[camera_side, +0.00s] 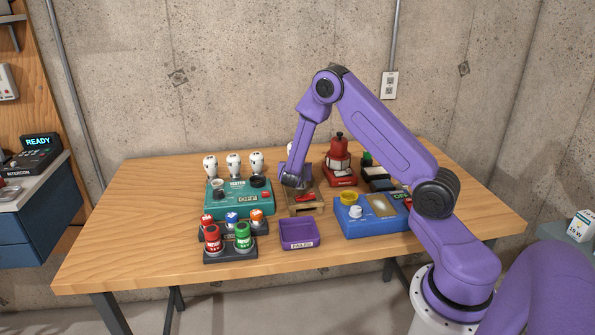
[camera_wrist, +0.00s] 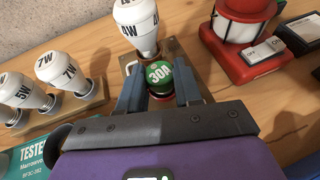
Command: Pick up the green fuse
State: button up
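In the wrist view a round green piece marked 30A (camera_wrist: 159,74) stands between the two fingers of my gripper (camera_wrist: 160,88), with a red part just below it. The fingers flank it closely; I cannot tell whether they press on it. In the side view my gripper (camera_side: 295,181) points down over a small wooden stand (camera_side: 305,209) and hides the piece between its fingers. Another green fuse (camera_side: 242,236) stands upright in the dark front rack, beside a red fuse (camera_side: 213,239), clear of my gripper.
White bulbs (camera_side: 234,163) stand behind the teal tester (camera_side: 228,197). A bulb marked 4W (camera_wrist: 137,22) is just beyond my fingers. A purple tray (camera_side: 299,246) lies in front, a blue box (camera_side: 365,224) and red beacon (camera_side: 339,151) to the right. The table's front right is clear.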

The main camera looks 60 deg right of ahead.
jog(key=shift+c, duration=0.3)
jog(key=shift+r, duration=0.15)
jog(key=shift+r, duration=0.55)
jog(key=shift+s+a+r, duration=1)
jog(key=shift+s+r, duration=0.95)
jog(key=shift+s, duration=0.15)
jog(key=shift+s+a+r, duration=0.95)
jog(key=shift+s+r, duration=0.95)
jog(key=shift+s, duration=0.25)
jog(key=shift+s+a+r, duration=1)
jog(key=shift+s+r, duration=0.95)
jog(key=shift+s, duration=0.15)
jog(key=shift+w+a, duration=0.1)
